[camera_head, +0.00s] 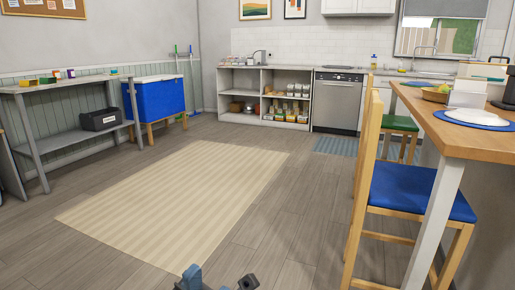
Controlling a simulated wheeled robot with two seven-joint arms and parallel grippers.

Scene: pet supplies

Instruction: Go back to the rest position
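Small grey parts of my own arms or grippers show at the bottom edge of the head view. One is a blue-grey piece (190,279) left of centre, and the other is a darker piece (247,282) close to the middle. They are cut off by the frame, so I cannot tell which arm each belongs to or whether fingers are open or shut. No held object shows.
A beige striped rug (175,200) lies on open wood floor ahead. A wooden table (480,140) and blue-seated chair (415,190) stand close on the right. A grey shelf table (65,110) and blue cooler (158,98) are on the left. Cabinets (265,70) line the back.

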